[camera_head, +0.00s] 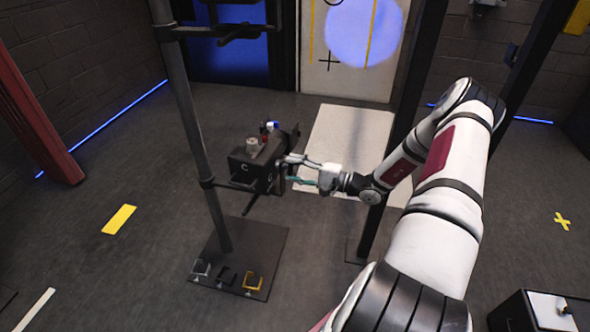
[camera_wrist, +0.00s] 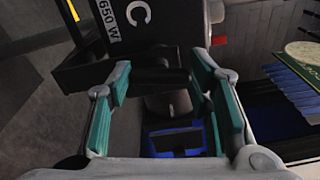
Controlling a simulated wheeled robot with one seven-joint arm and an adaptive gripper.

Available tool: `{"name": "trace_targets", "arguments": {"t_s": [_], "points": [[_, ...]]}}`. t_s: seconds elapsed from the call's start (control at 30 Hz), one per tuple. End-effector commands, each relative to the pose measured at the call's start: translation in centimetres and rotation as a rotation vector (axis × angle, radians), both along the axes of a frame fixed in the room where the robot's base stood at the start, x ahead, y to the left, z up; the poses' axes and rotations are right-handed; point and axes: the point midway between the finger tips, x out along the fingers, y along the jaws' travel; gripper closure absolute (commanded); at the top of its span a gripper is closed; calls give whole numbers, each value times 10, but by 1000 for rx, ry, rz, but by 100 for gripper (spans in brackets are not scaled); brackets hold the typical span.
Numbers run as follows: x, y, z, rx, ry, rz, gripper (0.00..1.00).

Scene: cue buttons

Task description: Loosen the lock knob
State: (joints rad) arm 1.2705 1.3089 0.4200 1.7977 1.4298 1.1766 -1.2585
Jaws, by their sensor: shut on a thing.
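A black lamp housing (camera_head: 250,168) marked "C" hangs on the dark upright stand. Its face with "C" and "650 W" fills the top of the wrist view (camera_wrist: 135,35). My gripper (camera_head: 287,170) is at the right side of the housing. In the wrist view its two teal-padded fingers (camera_wrist: 163,80) stand on either side of a dark knob (camera_wrist: 165,84) just below the housing, and they are shut on it. The knob is dark against dark parts, so its exact shape and turn are hard to tell. In the head view the fingers and housing hide it.
The stand's pole (camera_head: 192,130) rises left of the housing from a dark base plate (camera_head: 262,238). Several small clamps, one a yellow one (camera_head: 252,281), lie at the plate's front. A second dark pole stands behind my arm. A white panel (camera_head: 345,150) lies behind. Floor at left is mostly clear.

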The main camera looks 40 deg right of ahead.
Motion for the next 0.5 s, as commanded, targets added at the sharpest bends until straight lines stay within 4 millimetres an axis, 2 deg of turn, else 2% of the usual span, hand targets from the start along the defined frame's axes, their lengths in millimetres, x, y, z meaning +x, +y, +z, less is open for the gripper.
{"name": "trace_targets", "arguments": {"t_s": [0.5], "points": [[-1,0,-2,-379,-214,2,82]]}}
